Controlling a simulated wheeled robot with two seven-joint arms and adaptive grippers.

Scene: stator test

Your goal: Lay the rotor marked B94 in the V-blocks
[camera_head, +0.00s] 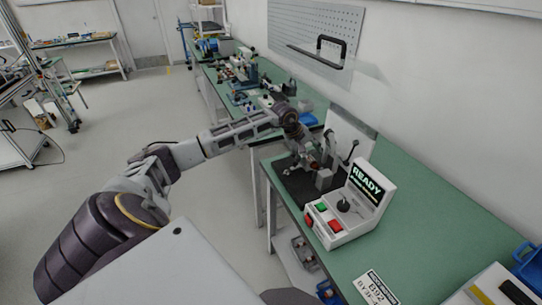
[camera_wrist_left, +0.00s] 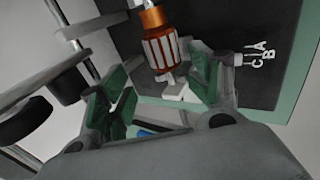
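A rotor (camera_wrist_left: 162,46) with a copper-orange winding, pale slotted core and metal shaft shows in the left wrist view. Its near shaft end is by a small white block (camera_wrist_left: 175,92); I cannot tell whether it rests in it. No mark on the rotor is legible. My left gripper (camera_wrist_left: 158,88) has its green-padded fingers spread on either side of the rotor's near end, with a gap at the left finger. In the head view the left gripper (camera_head: 312,160) is over the test station's dark plate (camera_head: 298,187), hiding much of it. My right gripper is not in view.
The station's box (camera_head: 345,210) reads READY and has green and red buttons. A card reading B92 (camera_head: 376,289) lies on the green bench (camera_head: 430,215), clear to the right. Blue bins (camera_head: 527,262) stand at the far right.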

